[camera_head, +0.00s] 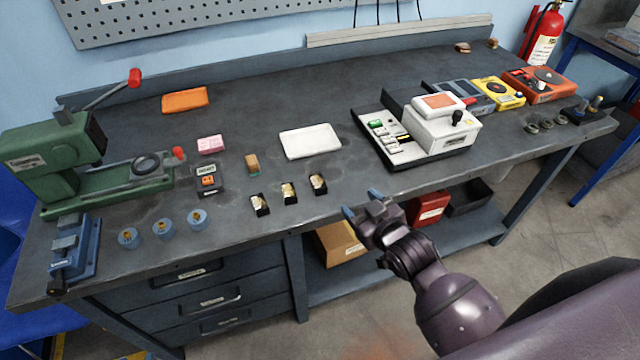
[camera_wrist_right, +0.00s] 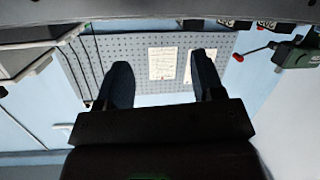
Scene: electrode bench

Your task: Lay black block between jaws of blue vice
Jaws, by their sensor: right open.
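The blue vice (camera_head: 75,250) stands at the front left corner of the bench, with its handle toward the front edge. Nothing can be made out between its jaws. Three small black blocks with brass-coloured tops stand in a slanting row near the front middle: a left one (camera_head: 260,206), a middle one (camera_head: 289,194) and a right one (camera_head: 318,185). My right gripper (camera_head: 361,203) is open and empty by the front edge, right of the blocks and apart from them. In the right wrist view its two dark fingers (camera_wrist_right: 162,62) are spread. My left gripper is out of view.
A green press (camera_head: 50,160) stands behind the vice. A white tray (camera_head: 310,142) lies behind the blocks; a white device (camera_head: 440,125) stands to the right.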

